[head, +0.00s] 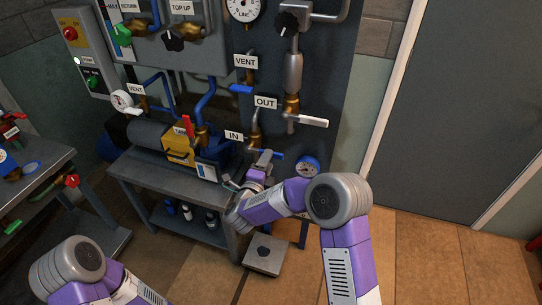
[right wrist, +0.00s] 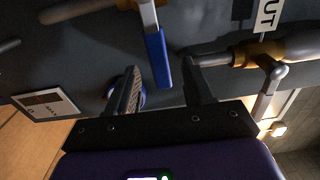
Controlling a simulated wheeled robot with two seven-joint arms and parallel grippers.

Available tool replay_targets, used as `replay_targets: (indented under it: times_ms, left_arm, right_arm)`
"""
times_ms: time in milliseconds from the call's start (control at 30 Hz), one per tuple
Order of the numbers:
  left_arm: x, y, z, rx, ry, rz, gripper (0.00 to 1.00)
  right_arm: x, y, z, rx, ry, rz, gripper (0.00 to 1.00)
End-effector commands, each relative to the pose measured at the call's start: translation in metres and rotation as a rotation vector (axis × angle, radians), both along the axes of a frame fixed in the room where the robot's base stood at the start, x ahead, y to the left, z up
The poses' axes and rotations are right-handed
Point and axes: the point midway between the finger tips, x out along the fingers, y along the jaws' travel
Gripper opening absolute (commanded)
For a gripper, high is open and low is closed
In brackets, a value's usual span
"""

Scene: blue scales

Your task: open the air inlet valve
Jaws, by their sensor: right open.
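The valve beside the IN label (head: 233,136) has a blue lever handle (head: 278,155); I take it as the air inlet valve. In the right wrist view its blue handle (right wrist: 158,58) hangs from a pale metal stem. My right gripper (head: 263,160) is at this valve, partly hidden by my own wrist in the head view. In the right wrist view the gripper (right wrist: 161,72) is open, with the handle's end between the fingertips and a gap on each side. My left gripper is outside the head view; only part of that arm shows.
The OUT valve (head: 310,119) with a white handle is just above, and a blue-rimmed gauge (head: 306,166) is close by on the right. A grey bench (head: 150,180) with a yellow device (head: 180,147) stands to the left. The floor at right is clear.

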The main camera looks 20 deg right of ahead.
Motion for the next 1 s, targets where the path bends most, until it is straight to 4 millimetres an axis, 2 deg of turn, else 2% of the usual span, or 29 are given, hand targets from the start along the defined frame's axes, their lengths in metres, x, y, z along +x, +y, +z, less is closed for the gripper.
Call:
replay_targets:
  times_ms: [100,300,633,900,967,1000]
  left_arm:
    - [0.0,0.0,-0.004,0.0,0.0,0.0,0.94]
    - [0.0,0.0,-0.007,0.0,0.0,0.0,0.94]
    - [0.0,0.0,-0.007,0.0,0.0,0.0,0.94]
    - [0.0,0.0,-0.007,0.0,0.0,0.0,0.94]
    - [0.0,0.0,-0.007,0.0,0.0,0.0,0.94]
    - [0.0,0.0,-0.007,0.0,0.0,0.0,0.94]
  right_arm:
    - [0.016,-0.012,-0.002,-0.001,0.001,-0.002,0.51]
    - [0.033,-0.023,-0.001,-0.002,0.003,0.001,0.51]
    - [0.037,-0.025,-0.001,-0.003,0.003,0.003,0.51]
    - [0.037,-0.024,-0.001,-0.003,0.003,0.004,0.1]
    - [0.037,-0.024,-0.001,-0.003,0.003,0.004,0.01]
    - [0.037,-0.024,-0.001,-0.003,0.003,0.004,0.0]
